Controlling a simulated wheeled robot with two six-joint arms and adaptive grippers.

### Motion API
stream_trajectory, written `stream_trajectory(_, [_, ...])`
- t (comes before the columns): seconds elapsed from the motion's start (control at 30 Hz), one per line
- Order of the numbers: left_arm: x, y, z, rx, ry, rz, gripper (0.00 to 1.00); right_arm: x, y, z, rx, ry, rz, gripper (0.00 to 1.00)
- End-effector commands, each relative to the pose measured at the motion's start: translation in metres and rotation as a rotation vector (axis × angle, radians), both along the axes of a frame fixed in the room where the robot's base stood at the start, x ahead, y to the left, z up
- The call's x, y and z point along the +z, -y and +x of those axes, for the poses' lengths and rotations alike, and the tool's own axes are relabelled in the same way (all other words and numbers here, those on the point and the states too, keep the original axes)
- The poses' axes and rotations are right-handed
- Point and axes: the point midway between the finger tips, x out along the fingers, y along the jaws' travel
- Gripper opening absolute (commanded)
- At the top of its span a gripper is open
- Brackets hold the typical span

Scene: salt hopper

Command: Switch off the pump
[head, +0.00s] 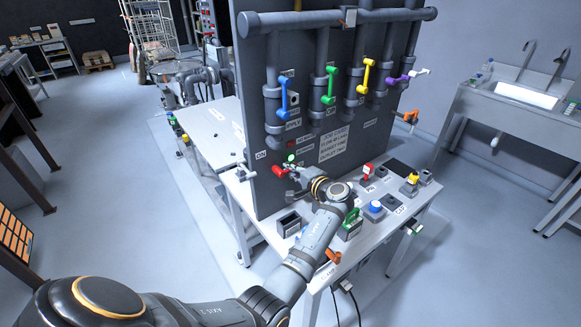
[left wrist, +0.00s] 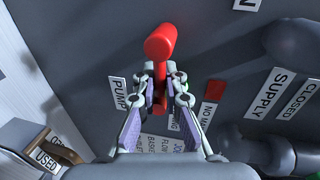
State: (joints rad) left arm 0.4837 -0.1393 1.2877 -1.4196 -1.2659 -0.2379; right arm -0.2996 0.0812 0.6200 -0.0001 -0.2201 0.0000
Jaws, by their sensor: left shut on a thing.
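The pump switch is a red lever on the dark upright panel, with its red handle (head: 279,170) showing at the panel's lower left in the head view. In the left wrist view the red handle (left wrist: 160,42) stands just beyond my fingertips, with a PUMP label (left wrist: 119,93) to its left. My left gripper (left wrist: 160,75) is shut on the lever, a finger on each side of its red stem. In the head view my left gripper (head: 292,171) reaches the lever from the right. The lever's base is partly hidden by the fingers.
Pipes with blue (head: 283,98), green (head: 330,86), yellow (head: 366,76) and purple valve handles (head: 397,79) run up the panel. The bench (head: 330,272) below my arm carries a green-handled box (head: 350,222), a blue button (head: 375,208) and other controls. A sink (head: 525,95) stands at the right.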

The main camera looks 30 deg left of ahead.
Motion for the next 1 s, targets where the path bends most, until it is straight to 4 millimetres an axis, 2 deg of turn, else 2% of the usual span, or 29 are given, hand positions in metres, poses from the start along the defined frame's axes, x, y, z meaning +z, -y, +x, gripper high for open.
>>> stream_trajectory(0.67, [-0.0043, 0.0004, -0.0004, 0.0, -0.059, 0.021, 0.0, 0.0017, -0.0025, -0.0003, -0.001, 0.0, 0.003, 0.4])
stream_trajectory(0.7, [-0.0043, 0.0004, -0.0004, 0.0, -0.059, 0.021, 0.12, 0.0017, -0.0024, -0.0003, -0.001, 0.0, 0.003, 0.4])
stream_trajectory(0.83, [-0.0039, 0.0004, -0.0003, 0.0, -0.057, 0.022, 0.3, 0.0017, -0.0024, -0.0003, -0.001, 0.0, 0.003, 0.4])
stream_trajectory(0.87, [-0.0037, 0.0003, -0.0003, 0.0, -0.056, 0.021, 0.33, 0.0017, -0.0023, -0.0004, -0.001, 0.0, 0.003, 0.4])
stream_trajectory(1.0, [-0.0031, 0.0002, -0.0001, -0.001, -0.055, 0.022, 0.33, 0.0018, -0.0023, -0.0005, -0.001, 0.0, 0.003, 0.4])
